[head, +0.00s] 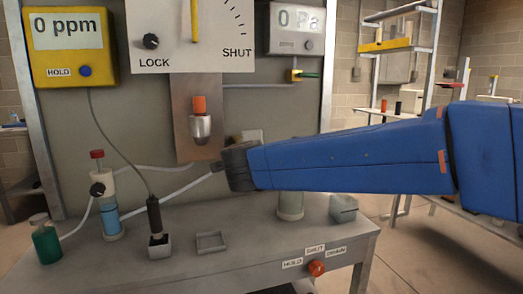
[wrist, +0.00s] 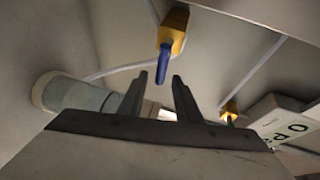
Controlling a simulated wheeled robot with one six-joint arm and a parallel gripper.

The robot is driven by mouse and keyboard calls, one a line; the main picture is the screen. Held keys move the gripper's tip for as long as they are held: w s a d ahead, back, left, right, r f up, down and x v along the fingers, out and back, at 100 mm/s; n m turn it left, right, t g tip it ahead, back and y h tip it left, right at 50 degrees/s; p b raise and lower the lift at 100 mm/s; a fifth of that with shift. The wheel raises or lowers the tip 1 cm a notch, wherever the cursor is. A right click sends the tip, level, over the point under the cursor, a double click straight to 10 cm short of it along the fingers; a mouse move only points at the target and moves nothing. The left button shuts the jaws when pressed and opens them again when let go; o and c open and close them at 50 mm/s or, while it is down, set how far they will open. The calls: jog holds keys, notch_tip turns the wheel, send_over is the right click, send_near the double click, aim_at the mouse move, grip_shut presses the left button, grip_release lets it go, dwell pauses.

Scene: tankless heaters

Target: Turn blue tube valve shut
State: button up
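The blue tube valve shows in the wrist view as a yellow body (wrist: 174,28) with a blue lever handle (wrist: 164,62). Thin pale tubes meet at its body. My gripper (wrist: 159,77) is open, its two dark fingers apart and pointing at the lever. The lever's lower end appears between the fingertips; I cannot tell whether they touch it. In the head view my blue arm reaches in from the right, and its dark end is by the back panel. My fingers and the blue valve are hidden there behind the arm.
A yellow valve with a green handle (head: 308,75) sits below the 0 Pa gauge (head: 297,28). The bench (head: 190,262) holds a blue-liquid tube (head: 111,222), a green bottle (head: 46,243) and a small tray (head: 211,243). A pale glass cylinder (wrist: 75,95) is left of my fingers.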

jog(key=v, duration=1)
jog(key=shift+s, duration=0.15)
jog(key=w+d+r+n+t+y, duration=0.1)
jog(key=d+r+n+t+y, duration=0.15)
jog(key=n+y, duration=0.2)
jog(key=s+d+f+n+g+h, duration=0.1)
jog(key=s+d+f+n+g, duration=0.5)
jog(key=s+d+f, duration=0.7)
jog(key=s+d+f+n+g+h, duration=0.1)
jog(key=s+d+f+n+g, duration=0.6)
jog(key=s+d+f, duration=0.6)
notch_tip(320, 180, down, 5)
jog(key=shift+s+d+r+n, duration=0.1)
jog(key=shift+s+d+n, duration=0.2)
jog(key=shift+s, duration=0.35)
jog(key=shift+g+h, duration=0.25)
